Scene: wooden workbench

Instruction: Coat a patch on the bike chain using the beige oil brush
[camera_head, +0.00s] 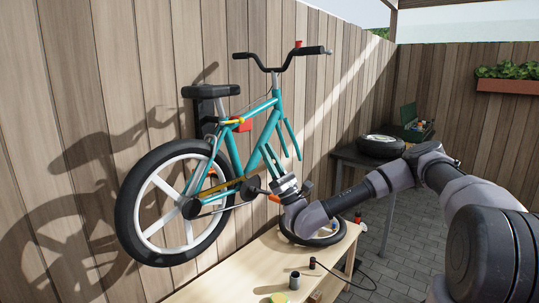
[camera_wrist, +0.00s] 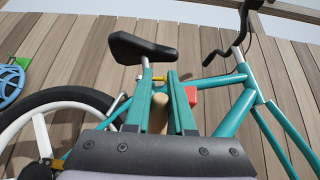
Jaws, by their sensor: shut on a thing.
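The teal bike (camera_head: 232,150) is mounted on the wooden fence with one wheel, at the rear. Its dark chain (camera_head: 222,209) runs low between the rear hub and the crank (camera_head: 250,187); fine detail is too small to see. My gripper (camera_head: 266,190) is beside the crank, in front of the frame. In the wrist view my gripper (camera_wrist: 160,101) is shut on the beige oil brush (camera_wrist: 158,114), whose rounded beige end shows between the fingers. The brush's bristles are hidden, and I cannot tell whether it touches the chain.
The wooden bench (camera_head: 235,270) stands below the bike. A loose wheel (camera_head: 336,237), a grey cup (camera_head: 295,281) and a small black object (camera_head: 312,263) are on it. A side table at the back holds a tyre (camera_head: 381,146) and a green toolbox (camera_head: 408,118).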

